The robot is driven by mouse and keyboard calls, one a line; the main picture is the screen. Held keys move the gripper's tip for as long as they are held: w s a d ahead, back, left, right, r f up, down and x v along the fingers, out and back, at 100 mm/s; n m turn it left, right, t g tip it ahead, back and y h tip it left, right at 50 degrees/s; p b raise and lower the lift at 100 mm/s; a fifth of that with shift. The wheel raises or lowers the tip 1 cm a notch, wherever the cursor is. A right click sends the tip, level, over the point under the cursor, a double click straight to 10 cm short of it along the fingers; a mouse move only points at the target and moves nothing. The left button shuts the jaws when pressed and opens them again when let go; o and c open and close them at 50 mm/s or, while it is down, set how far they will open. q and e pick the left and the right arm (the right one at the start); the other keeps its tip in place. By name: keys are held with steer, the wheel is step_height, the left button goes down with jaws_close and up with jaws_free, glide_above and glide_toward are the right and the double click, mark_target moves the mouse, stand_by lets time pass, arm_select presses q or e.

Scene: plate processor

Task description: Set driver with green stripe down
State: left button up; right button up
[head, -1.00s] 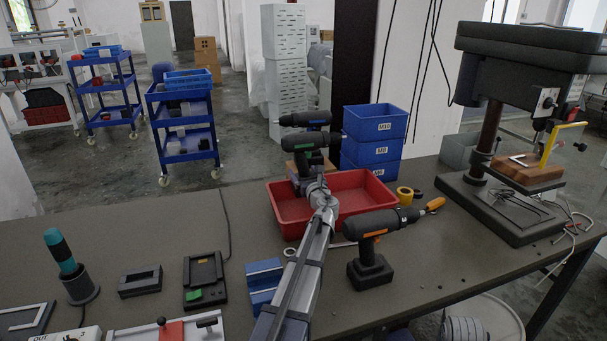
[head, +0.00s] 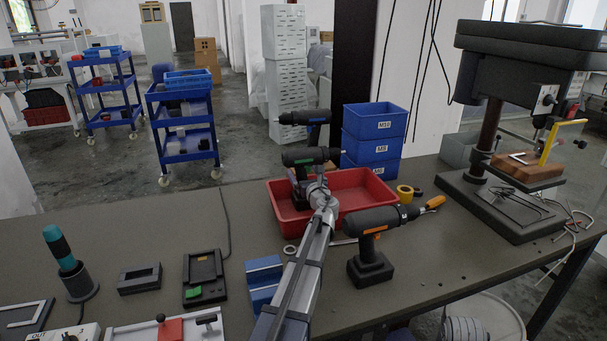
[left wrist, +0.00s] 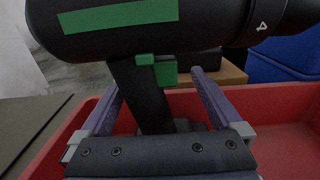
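The driver with the green stripe (head: 304,160) is upright over the left part of the red tray (head: 368,204), its lower end hidden behind my gripper. In the left wrist view its body (left wrist: 215,18) and green stripe fill the top, and its dark handle runs down between my fingers. My left gripper (head: 312,182) is at the handle. In the left wrist view its fingers (left wrist: 158,85) are spread, with a clear gap between the handle and the right finger. The handle seems tilted there. My right gripper is not in view.
A driver with a blue stripe (head: 300,118) stands just behind. A driver with an orange stripe (head: 375,228) stands on the table right of my arm. Blue bins (head: 373,122) are behind the tray; a drill press (head: 490,140) stands at right. A charger (head: 204,272) sits at left.

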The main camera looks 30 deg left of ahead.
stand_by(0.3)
arm_select(q)
steer(key=shift+r+p, duration=0.2)
steer(key=shift+p, duration=0.2)
steer(key=shift+r+p, duration=0.4)
steer(key=shift+r, duration=0.05)
steer(key=v, duration=0.7)
